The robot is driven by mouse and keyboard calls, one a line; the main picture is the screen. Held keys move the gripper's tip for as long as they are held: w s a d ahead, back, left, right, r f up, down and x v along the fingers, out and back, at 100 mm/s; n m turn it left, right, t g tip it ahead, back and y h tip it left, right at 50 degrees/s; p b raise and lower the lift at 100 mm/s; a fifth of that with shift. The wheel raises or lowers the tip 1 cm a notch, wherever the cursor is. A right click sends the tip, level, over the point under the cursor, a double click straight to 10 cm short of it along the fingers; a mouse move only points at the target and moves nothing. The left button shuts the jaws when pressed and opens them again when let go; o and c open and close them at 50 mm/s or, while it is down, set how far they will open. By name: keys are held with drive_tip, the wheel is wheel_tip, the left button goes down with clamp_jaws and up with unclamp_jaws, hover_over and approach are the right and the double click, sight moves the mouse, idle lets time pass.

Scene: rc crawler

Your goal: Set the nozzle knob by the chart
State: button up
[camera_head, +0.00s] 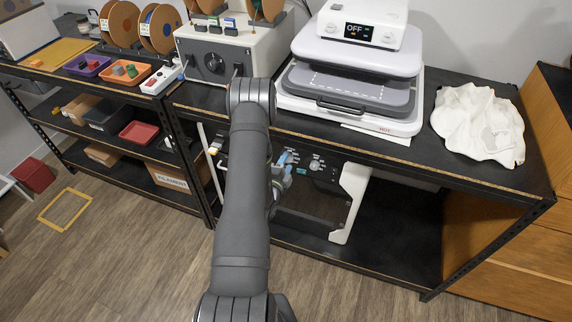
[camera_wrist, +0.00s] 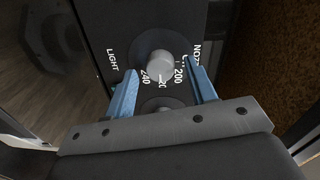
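In the wrist view, a light grey round knob (camera_wrist: 160,66) stands on a dark panel (camera_wrist: 112,25). The numbers 240, 200 and a partly hidden one ending in 20 lie along its near side. A cut-off label starting "NOZ" is at right, and "LIGHT" is at left. My gripper (camera_wrist: 160,72) is open, its blue fingers on either side of the knob, with gaps showing. A second knob (camera_wrist: 166,103) is partly hidden by my gripper body. In the head view, my gripper (camera_head: 286,160) is at the panel under the bench. I cannot make out a chart.
The panel's machine, with a white frame (camera_head: 351,200), stands on the lower shelf beneath the bench top. A heat press (camera_head: 355,75) reading OFF and a white cloth (camera_head: 478,122) are above. Other small knobs (camera_head: 315,164) lie right of my gripper. The floor in front is clear.

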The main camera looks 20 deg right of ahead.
drive_tip(key=shift+a, duration=0.1)
drive_tip(key=v, duration=1.7)
drive_tip(key=shift+s+r, duration=0.1)
drive_tip(key=x, duration=1.7)
